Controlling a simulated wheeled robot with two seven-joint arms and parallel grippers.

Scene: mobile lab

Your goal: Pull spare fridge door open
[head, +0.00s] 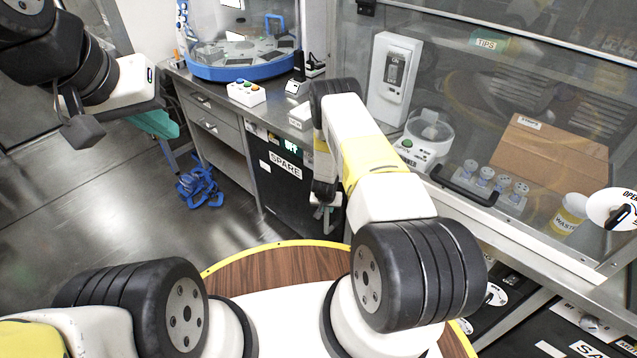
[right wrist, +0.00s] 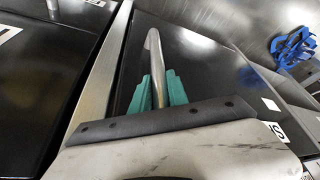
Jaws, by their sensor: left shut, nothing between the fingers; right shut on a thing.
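The spare fridge has a black door (head: 283,196) with a white SPARE label (head: 286,165), under the counter in the head view. In the right wrist view the door (right wrist: 205,70) fills the middle, with a silver bar handle (right wrist: 153,52). My right gripper (right wrist: 160,92) is shut on this handle, its teal fingers on either side of the bar. In the head view my right arm hides the handle and most of that gripper. I cannot make out a gap at the door's edge. My left gripper (head: 156,124) is shut and empty, raised at the left, away from the fridge.
Blue crumpled-looking object (head: 199,186) lies on the floor left of the fridge. Grey drawers (head: 207,122) stand beside it. A button box (head: 246,92) is on the counter above. A glass-fronted hood (head: 480,110) stands at right.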

